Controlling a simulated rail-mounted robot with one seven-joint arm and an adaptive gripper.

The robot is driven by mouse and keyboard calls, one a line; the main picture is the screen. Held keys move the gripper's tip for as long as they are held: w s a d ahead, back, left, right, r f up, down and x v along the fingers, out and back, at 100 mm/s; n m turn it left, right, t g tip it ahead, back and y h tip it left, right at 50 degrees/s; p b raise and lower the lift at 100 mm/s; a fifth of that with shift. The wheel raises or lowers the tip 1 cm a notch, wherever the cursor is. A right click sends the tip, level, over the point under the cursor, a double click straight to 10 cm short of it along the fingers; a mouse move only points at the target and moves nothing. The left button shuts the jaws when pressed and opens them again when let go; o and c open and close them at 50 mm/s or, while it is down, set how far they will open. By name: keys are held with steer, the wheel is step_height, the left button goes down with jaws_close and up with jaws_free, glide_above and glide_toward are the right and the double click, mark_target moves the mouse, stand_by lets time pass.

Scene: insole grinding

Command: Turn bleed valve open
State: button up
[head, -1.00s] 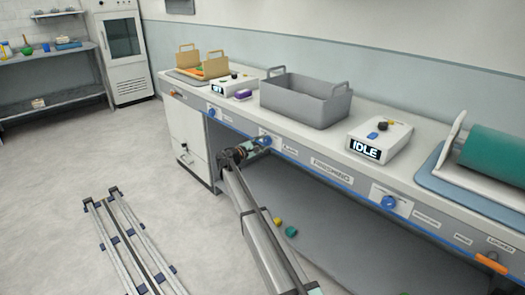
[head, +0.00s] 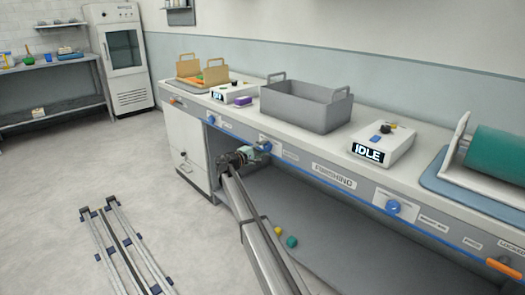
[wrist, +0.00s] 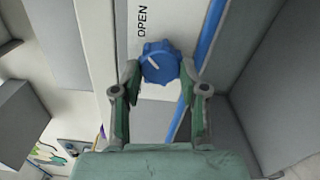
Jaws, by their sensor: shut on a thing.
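The bleed valve looks to be the blue ribbed knob (wrist: 160,62) on the bench's front panel, with a white pointer mark on its face. In the wrist view the mark points to the upper left, and the word OPEN (wrist: 143,20) is printed above and left of it. My gripper (wrist: 159,70) is shut on the knob, one green-grey finger on each side. In the head view my gripper (head: 252,153) reaches the front panel at the same blue knob (head: 266,146), which it partly hides.
Other blue knobs sit on the panel to the left (head: 211,119) and right (head: 393,207). On the bench stand a grey bin (head: 305,108), a box reading IDLE (head: 384,145) and a teal roller (head: 497,160). Below the panel is an open recess with small coloured pieces.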

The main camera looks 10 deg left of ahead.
steer(key=o, duration=1.1)
steer(key=shift+d, duration=0.1)
steer(key=shift+o, duration=0.2)
steer(key=v, duration=1.2)
